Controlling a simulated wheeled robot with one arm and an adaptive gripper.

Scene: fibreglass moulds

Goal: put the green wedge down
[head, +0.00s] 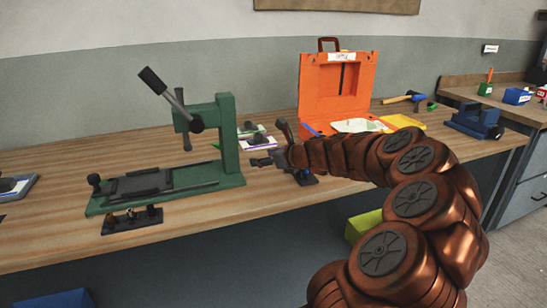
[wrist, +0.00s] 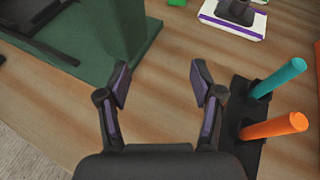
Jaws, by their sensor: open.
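My gripper (head: 262,161) is over the bench to the right of the green press. In the wrist view my gripper (wrist: 161,84) has its two fingers spread apart, with only bare wood between them. No green wedge is held. A small bright green piece (wrist: 177,2) is cut off by the top edge of the wrist view, beyond my fingers; I cannot tell if it is the wedge. Another small green piece (head: 432,105) lies far right on the bench in the head view; its shape is too small to tell.
The green press (head: 228,140) stands left of my gripper. A black holder (wrist: 240,125) with teal and orange pegs is close by the right finger. A white and purple block (wrist: 232,22) lies beyond. An open orange case (head: 318,90) stands behind. Bare wood lies between my fingers.

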